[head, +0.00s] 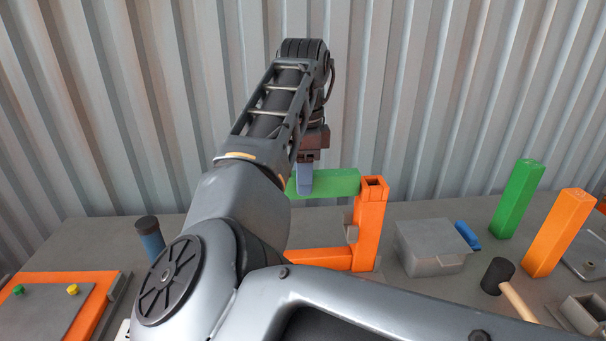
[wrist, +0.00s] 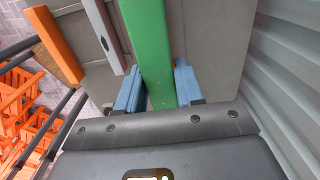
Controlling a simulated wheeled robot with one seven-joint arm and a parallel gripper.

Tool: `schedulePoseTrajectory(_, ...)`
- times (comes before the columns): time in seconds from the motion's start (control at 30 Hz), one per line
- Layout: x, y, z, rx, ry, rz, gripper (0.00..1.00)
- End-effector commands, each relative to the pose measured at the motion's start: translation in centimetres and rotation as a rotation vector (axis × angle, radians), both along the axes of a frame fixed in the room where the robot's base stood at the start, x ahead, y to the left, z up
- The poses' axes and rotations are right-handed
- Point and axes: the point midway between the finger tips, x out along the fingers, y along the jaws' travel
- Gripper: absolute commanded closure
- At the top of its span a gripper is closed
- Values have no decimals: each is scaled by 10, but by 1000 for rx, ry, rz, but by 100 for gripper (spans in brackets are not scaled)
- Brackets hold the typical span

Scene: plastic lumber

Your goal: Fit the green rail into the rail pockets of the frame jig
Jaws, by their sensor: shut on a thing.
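The green rail (head: 335,182) lies roughly level in the head view, its right end beside the top of an orange upright of the frame jig (head: 369,228). I cannot tell whether they touch. A lower orange bar of the jig runs left behind my arm, which hides the jig's left side and the rail's left end. My gripper (head: 305,177) points down and is shut on the rail. In the wrist view, the rail (wrist: 149,45) runs between the two blue fingers of my gripper (wrist: 160,88).
A green post (head: 520,198) and an orange post (head: 557,232) stand at the right. Nearer the jig are a grey box (head: 430,248), a blue-handled item (head: 467,235) and a mallet (head: 498,276). A blue-and-black cylinder (head: 151,240) and an orange-edged panel (head: 60,300) are at the left.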

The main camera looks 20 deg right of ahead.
Motion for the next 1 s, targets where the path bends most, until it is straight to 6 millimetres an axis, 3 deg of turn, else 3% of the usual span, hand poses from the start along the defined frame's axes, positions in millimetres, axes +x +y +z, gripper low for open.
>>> schedulePoseTrajectory(0.37, 0, 0, -5, 1, 2, -1, 100)
schedulePoseTrajectory(1.0, 0, 0, -55, 1, 2, -1, 100)
